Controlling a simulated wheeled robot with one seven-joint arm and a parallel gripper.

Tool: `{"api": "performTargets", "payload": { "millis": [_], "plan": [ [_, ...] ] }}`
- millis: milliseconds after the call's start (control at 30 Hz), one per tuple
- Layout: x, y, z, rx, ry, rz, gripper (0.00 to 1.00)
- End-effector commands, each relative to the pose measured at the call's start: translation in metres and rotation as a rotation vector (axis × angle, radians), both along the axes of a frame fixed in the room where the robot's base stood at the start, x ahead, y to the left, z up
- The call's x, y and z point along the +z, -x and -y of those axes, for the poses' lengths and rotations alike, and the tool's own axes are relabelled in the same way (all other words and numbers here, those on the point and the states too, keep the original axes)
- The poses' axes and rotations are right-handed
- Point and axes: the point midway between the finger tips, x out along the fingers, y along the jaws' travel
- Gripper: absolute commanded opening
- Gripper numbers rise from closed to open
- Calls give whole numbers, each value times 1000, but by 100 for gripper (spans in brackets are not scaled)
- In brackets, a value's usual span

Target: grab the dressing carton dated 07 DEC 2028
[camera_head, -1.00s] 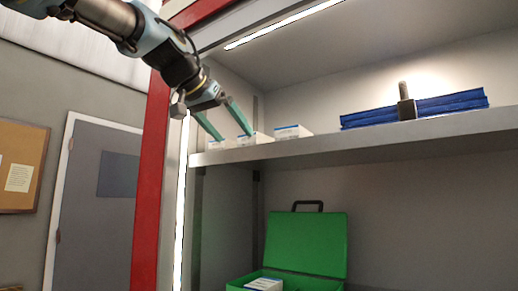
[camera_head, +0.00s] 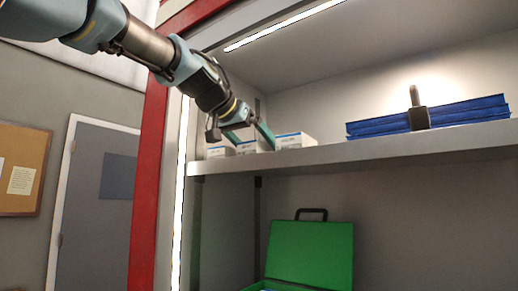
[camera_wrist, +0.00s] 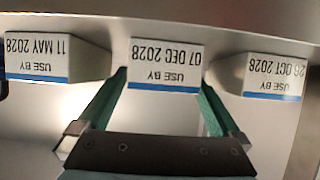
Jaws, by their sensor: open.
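The dressing carton dated 07 DEC 2028 (camera_wrist: 165,62) is in the middle of the wrist view, white with a blue stripe, its print upside down. In the head view it is the middle carton (camera_head: 246,147) on the shelf, partly hidden by my gripper. My gripper (camera_head: 254,142) is open and empty, with green fingers. In the wrist view its fingertips (camera_wrist: 165,78) lie one on each side of this carton, at about its front face. I cannot tell whether they touch it or how far they reach along its sides.
A carton dated 11 MAY 2028 (camera_wrist: 40,58) is left and one reading about 26 OCT 2028 (camera_wrist: 274,78) right in the wrist view, close beside my fingers. Blue folders (camera_head: 470,110) and a dark upright object (camera_head: 418,112) share the shelf (camera_head: 380,149). A green case (camera_head: 310,250) stands below.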

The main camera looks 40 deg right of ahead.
Motion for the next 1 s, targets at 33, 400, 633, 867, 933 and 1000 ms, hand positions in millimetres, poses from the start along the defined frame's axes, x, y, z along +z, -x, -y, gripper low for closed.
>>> {"api": "performTargets", "payload": {
  "millis": [33, 400, 633, 867, 933, 1000],
  "plan": [
    [3, -1, 9, -2, -4, -2, 100],
    [-12, -8, 36, 0, -1, 0, 100],
    [-12, -8, 36, 0, -1, 0, 91],
    [-12, -8, 36, 0, -1, 0, 65],
    [-12, -8, 36, 0, -1, 0, 57],
    [-12, -8, 36, 0, -1, 0, 49]
  ]
}}
